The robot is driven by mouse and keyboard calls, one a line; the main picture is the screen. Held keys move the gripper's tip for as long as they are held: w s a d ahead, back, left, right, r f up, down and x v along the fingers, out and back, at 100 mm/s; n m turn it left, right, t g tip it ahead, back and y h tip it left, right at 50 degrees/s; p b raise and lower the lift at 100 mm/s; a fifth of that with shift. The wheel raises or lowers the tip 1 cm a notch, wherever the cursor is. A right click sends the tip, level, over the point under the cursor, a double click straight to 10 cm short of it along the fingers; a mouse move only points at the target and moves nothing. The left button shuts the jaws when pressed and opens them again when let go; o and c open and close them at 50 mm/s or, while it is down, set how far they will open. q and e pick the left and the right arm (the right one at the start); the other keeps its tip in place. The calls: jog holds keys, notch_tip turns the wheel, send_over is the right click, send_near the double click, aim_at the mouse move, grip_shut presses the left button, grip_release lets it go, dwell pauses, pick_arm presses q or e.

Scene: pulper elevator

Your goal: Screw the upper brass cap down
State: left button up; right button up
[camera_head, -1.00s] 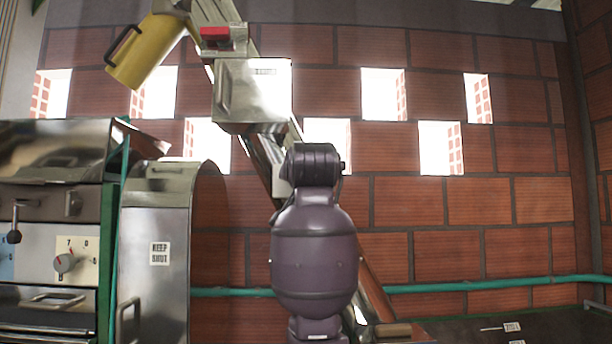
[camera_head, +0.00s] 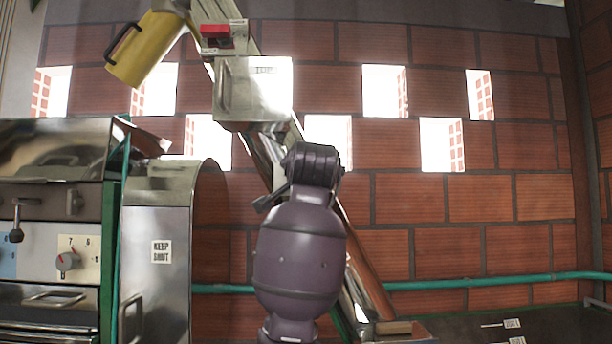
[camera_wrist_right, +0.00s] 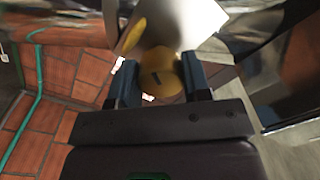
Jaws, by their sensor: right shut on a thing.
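In the head view, my purple right arm stands before the sloping metal chute (camera_head: 262,165) and hides the cap. My left gripper is not in view.
A metal box (camera_head: 252,92) and a red switch (camera_head: 216,34) are on the chute, with a yellow container (camera_head: 148,50) at upper left. A steel cabinet (camera_head: 155,260) marked "KEEP SHUT" and a control panel (camera_head: 50,250) stand left. A green pipe (camera_head: 480,282) runs along the brick wall.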

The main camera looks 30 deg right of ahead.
jog(key=shift+f, duration=0.15)
jog(key=o, duration=0.9)
jog(key=shift+o, duration=0.2)
jog(key=shift+s+a, duration=0.1)
jog(key=b+v, duration=0.2)
jog(key=v, duration=0.8)
jog(key=shift+s, duration=0.3)
jog(key=shift+a, duration=0.1)
